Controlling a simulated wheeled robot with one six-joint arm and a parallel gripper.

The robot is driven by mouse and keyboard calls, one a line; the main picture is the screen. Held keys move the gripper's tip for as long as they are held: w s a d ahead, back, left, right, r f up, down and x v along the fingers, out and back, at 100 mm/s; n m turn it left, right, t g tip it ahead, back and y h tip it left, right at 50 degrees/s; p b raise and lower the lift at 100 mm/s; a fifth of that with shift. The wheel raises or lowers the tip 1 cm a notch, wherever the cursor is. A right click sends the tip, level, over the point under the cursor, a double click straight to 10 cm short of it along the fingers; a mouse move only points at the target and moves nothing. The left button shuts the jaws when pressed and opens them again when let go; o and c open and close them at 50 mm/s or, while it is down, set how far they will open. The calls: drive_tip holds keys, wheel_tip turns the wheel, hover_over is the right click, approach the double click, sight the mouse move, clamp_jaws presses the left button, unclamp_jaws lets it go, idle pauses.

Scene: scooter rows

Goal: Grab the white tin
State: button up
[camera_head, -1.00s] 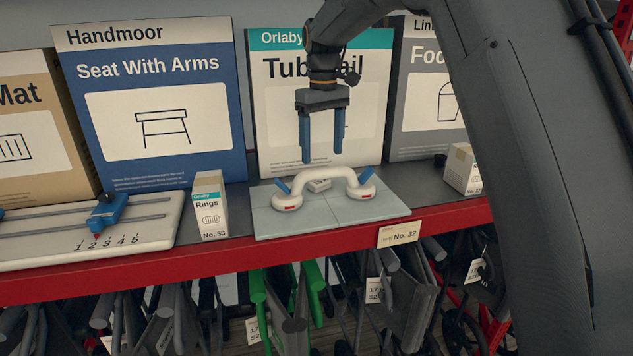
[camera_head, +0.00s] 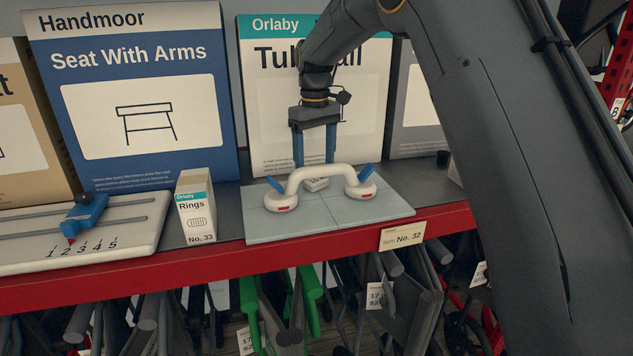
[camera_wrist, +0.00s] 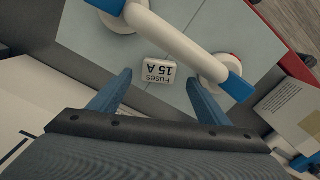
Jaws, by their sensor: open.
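The white tin is a small white block lettered "Fuses 15 A" (camera_wrist: 158,71), lying on a grey tiled board. In the head view the tin (camera_head: 316,184) shows under the arch of a white grab handle, partly hidden by it. The handle (camera_head: 320,171) has two round suction feet with blue levers and stands on the board (camera_head: 340,218). My gripper (camera_head: 314,160) points down behind the handle, its fingertips hidden or close to its bar. In the wrist view my gripper (camera_wrist: 158,78) is open and empty, one finger toward each side of the tin.
The handle's bar (camera_wrist: 175,35) passes close beyond the tin. A "Rings" box (camera_head: 196,207) and a white slider board (camera_head: 90,235) stand to the left. Tall cartons (camera_head: 135,100) back the shelf. The red shelf edge (camera_head: 200,268) runs along the front.

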sight(316, 179)
drive_tip(key=shift+d+f+p, duration=0.1)
drive_tip(key=shift+f+p, duration=0.85)
drive_tip(key=shift+f, duration=1.2)
drive_tip(key=c, duration=1.1)
